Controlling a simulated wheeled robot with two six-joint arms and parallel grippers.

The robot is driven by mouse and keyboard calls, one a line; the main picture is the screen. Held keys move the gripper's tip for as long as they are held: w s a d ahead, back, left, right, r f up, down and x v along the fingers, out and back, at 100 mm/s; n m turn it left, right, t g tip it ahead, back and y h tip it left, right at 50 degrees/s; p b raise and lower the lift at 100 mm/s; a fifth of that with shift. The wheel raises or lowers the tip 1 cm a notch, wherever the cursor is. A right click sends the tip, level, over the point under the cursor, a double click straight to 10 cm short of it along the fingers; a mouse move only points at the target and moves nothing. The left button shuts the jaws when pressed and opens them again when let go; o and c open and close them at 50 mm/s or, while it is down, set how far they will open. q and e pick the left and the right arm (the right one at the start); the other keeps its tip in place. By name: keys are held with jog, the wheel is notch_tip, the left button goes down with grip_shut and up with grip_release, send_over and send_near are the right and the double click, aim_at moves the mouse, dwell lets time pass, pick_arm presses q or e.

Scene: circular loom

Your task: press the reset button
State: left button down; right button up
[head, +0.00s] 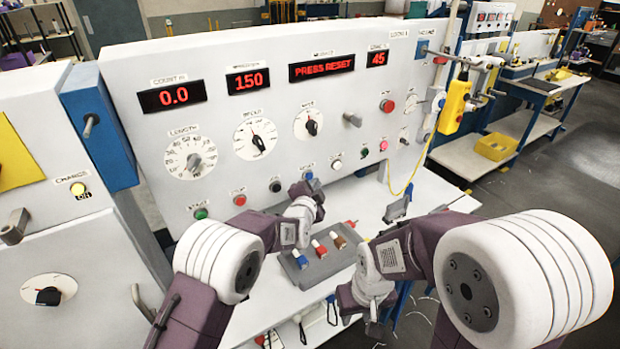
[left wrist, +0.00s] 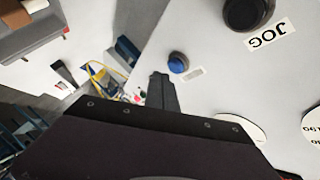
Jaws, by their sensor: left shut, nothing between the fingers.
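The reset button is the blue one on the white panel (head: 450,100). It shows in the left wrist view (left wrist: 178,62) beside a small label, and just above my left gripper in the head view (head: 308,175). My left gripper (head: 314,188) is shut and empty, in front of the panel's lower button row. In the left wrist view its dark fingers (left wrist: 163,90) point up close to the blue button, with a small gap in the picture. I cannot tell the depth between them. My right gripper (head: 362,306) hangs low over the table's front; its finger opening is unclear.
A red display (head: 321,66) reads PRESS RESET. The black jog button (head: 275,186) and white button (head: 337,164) flank the blue one. A grey tray (head: 300,272) with several coloured pieces sits on the white table below. A yellow pendant (head: 454,107) hangs at right.

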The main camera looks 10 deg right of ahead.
pick_arm(q)
jog(key=shift+w+a, duration=0.2)
jog(key=shift+w, duration=0.2)
jog(key=shift+w+a, duration=0.15)
jog(key=shift+w, duration=0.3)
dwell(0.6)
jog(key=shift+s, duration=0.1)
jog(key=shift+s+d, duration=0.3)
jog(key=shift+s, duration=0.45)
jog(key=shift+s+d+p, duration=0.1)
jog(key=shift+s+d, duration=0.2)
jog(key=shift+s, duration=0.5)
jog(key=shift+s+d+p, duration=0.1)
jog(key=shift+s+d, duration=0.15)
jog(key=shift+s, duration=0.5)
jog(key=shift+s+d+p, duration=0.1)
jog(key=shift+s+d, duration=0.2)
jog(key=shift+s, duration=0.5)
